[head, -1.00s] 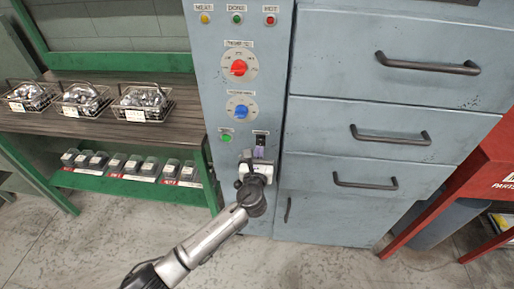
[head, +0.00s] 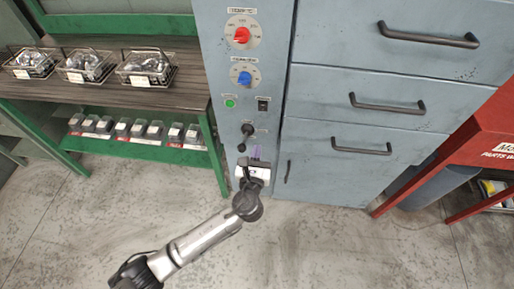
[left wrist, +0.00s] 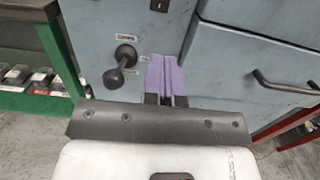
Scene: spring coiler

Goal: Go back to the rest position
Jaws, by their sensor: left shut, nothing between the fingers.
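My left gripper (head: 255,155) is in front of the lower part of the blue-grey control panel (head: 225,125). Its purple fingers (left wrist: 166,78) are shut together with nothing between them, and they point toward the panel. A black ball-ended lever (head: 246,134) is on the panel just above the gripper in the head view. In the left wrist view the lever (left wrist: 122,66) stands to the left of the fingers, apart from them. A black switch (head: 263,104) sits higher on the panel, clear of the fingers. My right gripper is in neither view.
The panel also has a red dial (head: 241,35), a blue dial (head: 244,78) and a green button (head: 230,103). Grey drawers (head: 375,100) with protruding handles stand to the right, and a red stand (head: 485,135) beyond. A bench with wire baskets (head: 145,68) is left. The front floor looks open.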

